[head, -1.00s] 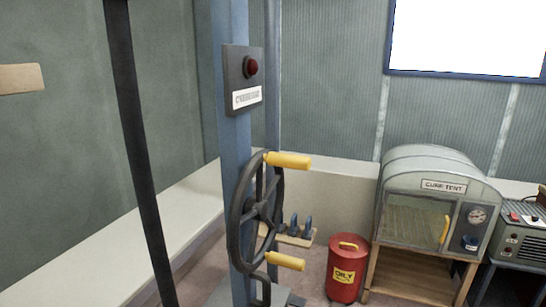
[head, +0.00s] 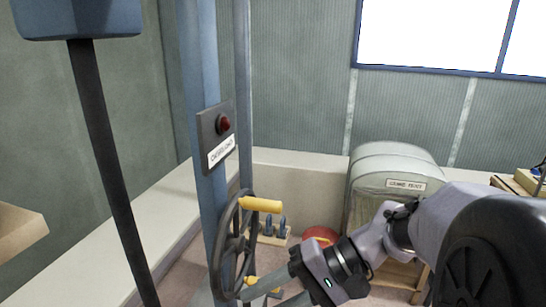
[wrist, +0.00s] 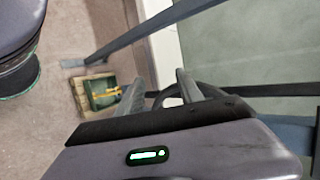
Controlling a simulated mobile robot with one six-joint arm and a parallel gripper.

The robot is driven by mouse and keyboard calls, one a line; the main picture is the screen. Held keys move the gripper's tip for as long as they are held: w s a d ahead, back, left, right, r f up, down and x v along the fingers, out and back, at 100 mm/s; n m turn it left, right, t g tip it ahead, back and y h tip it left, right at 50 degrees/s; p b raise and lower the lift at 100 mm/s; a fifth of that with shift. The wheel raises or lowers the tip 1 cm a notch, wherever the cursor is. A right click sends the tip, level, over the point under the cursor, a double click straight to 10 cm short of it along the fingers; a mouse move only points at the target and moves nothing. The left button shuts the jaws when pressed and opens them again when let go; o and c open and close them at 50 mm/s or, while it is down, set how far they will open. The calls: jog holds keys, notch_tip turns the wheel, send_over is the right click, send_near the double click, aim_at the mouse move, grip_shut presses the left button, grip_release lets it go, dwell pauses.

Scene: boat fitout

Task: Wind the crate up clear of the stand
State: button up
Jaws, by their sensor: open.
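A dark handwheel (head: 222,262) with yellow handles stands on a blue post (head: 209,200) in the head view. Its upper handle (head: 260,204) points right; a lower handle (head: 250,280) is partly behind my gripper. My gripper (head: 258,298) is open and empty, its fingers reaching left at the wheel's lower right. In the wrist view my gripper (wrist: 161,84) has its two fingers apart, with dark bars beyond them. A green box with yellow on it (wrist: 98,95), possibly the crate, rests on a wooden base (wrist: 80,84). I cannot tell whether it touches a stand.
A red button box (head: 216,136) is on the post. A dark slanted bar (head: 105,150) with a blue block (head: 80,18) stands at left. A tan wooden piece (head: 18,228) juts in at the left edge. A red bin (head: 320,234) and cure tent (head: 385,165) are behind my arm.

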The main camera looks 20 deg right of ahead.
jog(key=w+d+r+m+t+y+p, duration=0.1)
jog(key=w+d+r+t, duration=0.15)
jog(key=d, duration=0.25)
jog(key=w+d+r+t+y+p, duration=0.1)
jog(key=w+d+r+t, duration=0.15)
jog(key=d+r, duration=0.2)
jog(key=w+d+r+m+t+y+p, duration=0.1)
jog(key=w+d+r+t+p, duration=0.15)
jog(key=d, duration=0.25)
jog(key=x, duration=1.1)
jog(key=shift+s+a+r, duration=0.2)
jog(key=shift+s+a, duration=0.1)
jog(key=shift+a, duration=0.05)
